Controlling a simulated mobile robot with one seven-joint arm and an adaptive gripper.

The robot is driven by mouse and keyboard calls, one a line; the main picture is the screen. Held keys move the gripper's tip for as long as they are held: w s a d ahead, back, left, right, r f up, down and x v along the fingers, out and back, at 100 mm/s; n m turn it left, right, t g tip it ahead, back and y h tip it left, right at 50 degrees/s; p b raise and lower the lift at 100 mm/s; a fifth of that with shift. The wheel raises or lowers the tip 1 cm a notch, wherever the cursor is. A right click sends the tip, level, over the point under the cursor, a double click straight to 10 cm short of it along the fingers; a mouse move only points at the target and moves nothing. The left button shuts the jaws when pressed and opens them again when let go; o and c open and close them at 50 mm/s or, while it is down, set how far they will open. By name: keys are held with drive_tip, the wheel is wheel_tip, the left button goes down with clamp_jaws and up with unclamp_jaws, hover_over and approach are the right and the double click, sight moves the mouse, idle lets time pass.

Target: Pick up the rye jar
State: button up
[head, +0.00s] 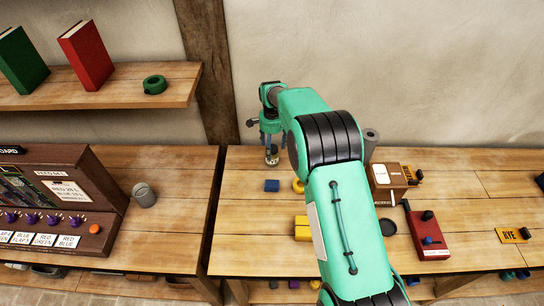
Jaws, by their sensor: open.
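My gripper (270,139) points down over the back left of the right-hand table, its fingers apart. A small jar (271,156) with a pale top and dark lower part stands directly below or between the fingertips. I cannot tell whether they touch it. No label shows on this jar, so I cannot confirm that it is the rye one. A yellow plate reading "RYE" (514,235) lies at the right of the same table, away from my gripper. My green arm hides part of the table's middle.
A blue block (272,185) and yellow blocks (302,228) are near my arm. A brown box (388,177), a dark round disc (388,227) and a red device (428,236) stand right of it. A grey canister (144,195) is on the left table. A shelf (110,88) holds books.

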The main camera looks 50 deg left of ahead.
sight(272, 156)
drive_tip(key=shift+f, duration=0.65)
drive_tip(key=shift+f, duration=0.1)
drive_tip(key=shift+f, duration=2.5)
drive_tip(key=c, duration=1.5)
drive_tip(key=shift+r, duration=0.1)
